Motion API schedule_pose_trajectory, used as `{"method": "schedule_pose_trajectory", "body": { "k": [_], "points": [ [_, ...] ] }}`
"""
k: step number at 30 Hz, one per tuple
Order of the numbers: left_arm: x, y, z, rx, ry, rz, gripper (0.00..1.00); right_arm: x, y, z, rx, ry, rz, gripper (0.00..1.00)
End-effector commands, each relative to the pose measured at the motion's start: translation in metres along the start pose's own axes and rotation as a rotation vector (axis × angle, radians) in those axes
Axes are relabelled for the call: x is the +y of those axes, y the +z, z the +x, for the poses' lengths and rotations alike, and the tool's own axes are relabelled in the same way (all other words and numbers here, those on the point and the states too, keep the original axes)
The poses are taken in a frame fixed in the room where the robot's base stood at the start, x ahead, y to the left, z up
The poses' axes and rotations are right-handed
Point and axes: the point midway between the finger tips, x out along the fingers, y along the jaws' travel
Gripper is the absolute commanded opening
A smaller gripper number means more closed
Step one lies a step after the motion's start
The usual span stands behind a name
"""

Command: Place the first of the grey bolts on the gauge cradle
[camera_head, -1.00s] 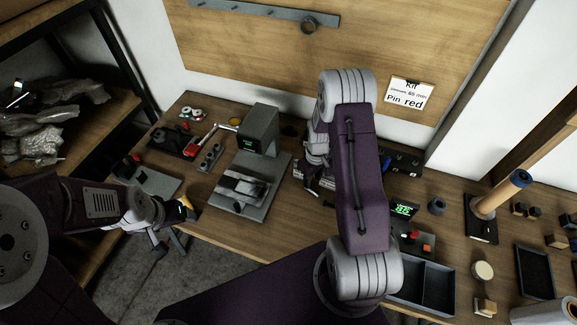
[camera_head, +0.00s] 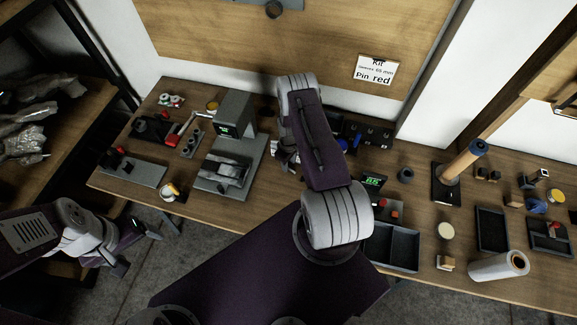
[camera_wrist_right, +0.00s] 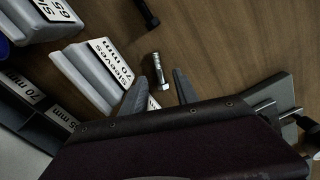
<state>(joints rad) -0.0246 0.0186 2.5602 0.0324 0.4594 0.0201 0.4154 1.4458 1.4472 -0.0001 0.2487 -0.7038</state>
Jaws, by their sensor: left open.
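A small grey bolt (camera_wrist_right: 158,68) lies on the wooden bench in the right wrist view, its hex head towards me. My right gripper (camera_wrist_right: 160,80) is open, with its two dark fingers on either side of the bolt's head end and apart from it. In the head view my right arm covers this spot. Two devices with green displays stand on the bench: a tall grey stand (camera_head: 235,115) with a clamp-like fixture (camera_head: 226,172) on its base, and a small display unit (camera_head: 373,180). I cannot tell which bears the gauge cradle. My left gripper (camera_head: 140,249) is open and empty, off the bench's front edge.
Labelled sleeve bins (camera_wrist_right: 92,72) stand close left of my right gripper; a grey fixture (camera_wrist_right: 265,97) is at its right. A dark bolt-like thing (camera_wrist_right: 147,12) lies beyond. A divided tray (camera_head: 391,247) and a wooden post (camera_head: 463,165) stand further right.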

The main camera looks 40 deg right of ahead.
Motion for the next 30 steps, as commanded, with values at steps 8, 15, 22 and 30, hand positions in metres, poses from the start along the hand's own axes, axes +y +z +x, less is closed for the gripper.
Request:
{"method": "schedule_pose_trajectory", "body": {
  "k": [8,15,22,30],
  "points": [
    [0.000,-0.001,-0.005,0.000,0.000,0.000,0.81,0.000,0.000,0.022,0.000,0.000,0.000,0.36],
    [0.000,-0.001,-0.005,0.000,0.000,0.000,0.81,0.000,0.000,0.022,0.000,0.000,0.000,0.06],
    [0.000,-0.001,-0.005,0.000,0.000,0.000,0.81,0.000,0.000,0.021,0.000,0.000,0.000,0.00],
    [0.000,0.000,-0.001,0.000,0.000,0.000,0.81,0.001,-0.001,0.013,0.001,0.001,0.000,0.00]
  ]
}}
